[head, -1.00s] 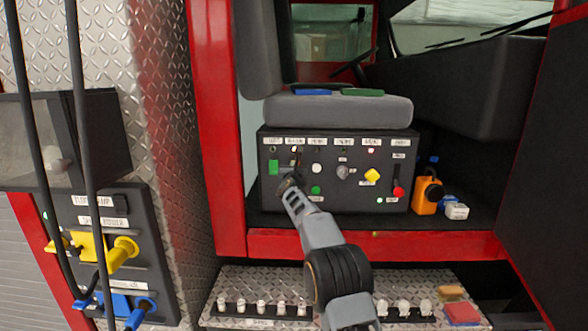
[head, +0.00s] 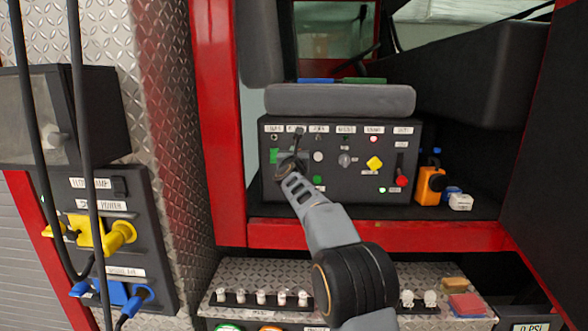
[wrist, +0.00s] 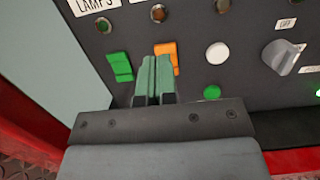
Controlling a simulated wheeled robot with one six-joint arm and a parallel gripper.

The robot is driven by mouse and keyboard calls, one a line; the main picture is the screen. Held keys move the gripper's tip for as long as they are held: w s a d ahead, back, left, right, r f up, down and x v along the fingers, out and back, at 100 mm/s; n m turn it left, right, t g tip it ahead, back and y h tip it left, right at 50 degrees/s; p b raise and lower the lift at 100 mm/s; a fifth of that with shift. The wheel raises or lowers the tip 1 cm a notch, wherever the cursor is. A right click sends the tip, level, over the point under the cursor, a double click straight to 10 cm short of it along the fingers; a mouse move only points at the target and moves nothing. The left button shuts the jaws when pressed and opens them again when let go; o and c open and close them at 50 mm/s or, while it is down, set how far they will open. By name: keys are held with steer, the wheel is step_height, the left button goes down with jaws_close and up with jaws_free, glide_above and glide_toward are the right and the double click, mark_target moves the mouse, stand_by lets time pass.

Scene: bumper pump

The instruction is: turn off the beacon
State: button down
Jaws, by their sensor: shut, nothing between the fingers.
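The black control panel (head: 340,185) stands under the grey seat. In the wrist view a green rocker switch (wrist: 119,66) sits under a label reading LAMPS. An orange rocker switch (wrist: 167,57) is to its right, its label out of view. My gripper (wrist: 153,72) is shut and empty, its fingertips at the orange rocker's lower left and partly covering it. I cannot tell whether they touch. The round indicator (wrist: 158,13) above the orange rocker looks dim amber-brown. In the head view my gripper (head: 290,165) hides the orange rocker. Which control is the beacon's is not readable.
Right of the orange rocker are a white button (wrist: 217,53), a green button (wrist: 212,92) and a grey knob (wrist: 283,57). A yellow knob (head: 375,163) and a red-knobbed lever (head: 401,178) are farther right. A red sill (head: 400,235) runs below the panel.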

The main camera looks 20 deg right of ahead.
steer(key=r+b+v, duration=0.1)
steer(key=b+v, duration=0.1)
steer(key=v, duration=0.5)
steer(key=shift+r+b, duration=0.2)
steer(key=shift+b, duration=0.15)
steer(key=shift+s, duration=0.15)
steer(key=a+f+n+g+y, duration=0.2)
steer(key=a+f+n+y, duration=0.55)
steer(key=n, duration=0.75)
steer(key=s+a+f+n+g+y, duration=0.1)
steer(key=s+f+n+g, duration=0.4)
steer(key=s+f+n, duration=0.45)
steer(key=s+d+f+n+g, duration=0.1)
steer(key=s+f+n+g, duration=0.1)
steer(key=s+n, duration=0.3)
steer(key=s+d+f+n+g+h, duration=0.1)
steer(key=s+f+n, duration=0.4)
steer(key=s, duration=0.9)
steer(key=s+d+f+n+g+h, duration=0.1)
steer(key=s+d+f+n+g, duration=0.2)
steer(key=s, duration=0.6)
steer(key=shift+s+f+n+g, duration=0.3)
steer(key=shift+f+n+g, duration=0.45)
steer(key=shift+n, duration=0.3)
steer(key=shift+a+h, duration=0.1)
steer(key=shift+h, duration=0.15)
